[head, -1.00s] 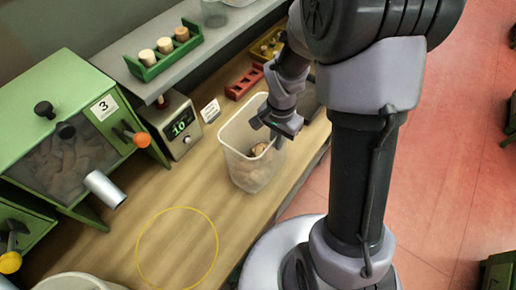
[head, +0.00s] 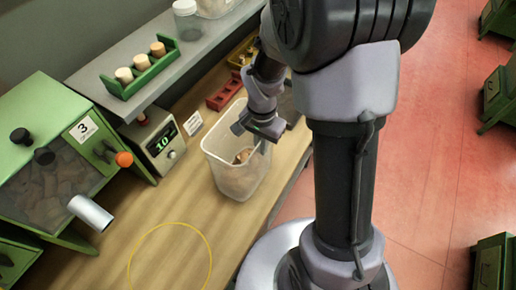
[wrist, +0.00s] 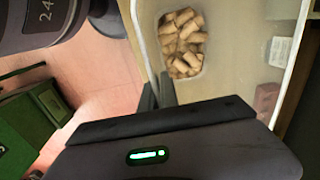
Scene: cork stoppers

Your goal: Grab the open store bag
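The open store bag (head: 232,176) is a translucent, open-topped, bin-like container standing on the wooden counter. It holds several corks (head: 243,156) low inside, which also show in the wrist view (wrist: 181,42). My gripper (head: 262,142) is at the bag's right rim, pointing down. In the wrist view, the two dark fingers (wrist: 158,90) are close together, and the bag's wall (wrist: 148,45) runs in between them. They look shut on that wall. The exact contact is partly hidden by the fingers and the gripper's body.
A green machine marked 3 (head: 62,150) with a metal spout stands at the left. A display box reading 10 (head: 160,140), a small white card (head: 194,123) and a red rack (head: 224,93) stand behind the bag. A yellow ring (head: 170,226) marks clear counter in front.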

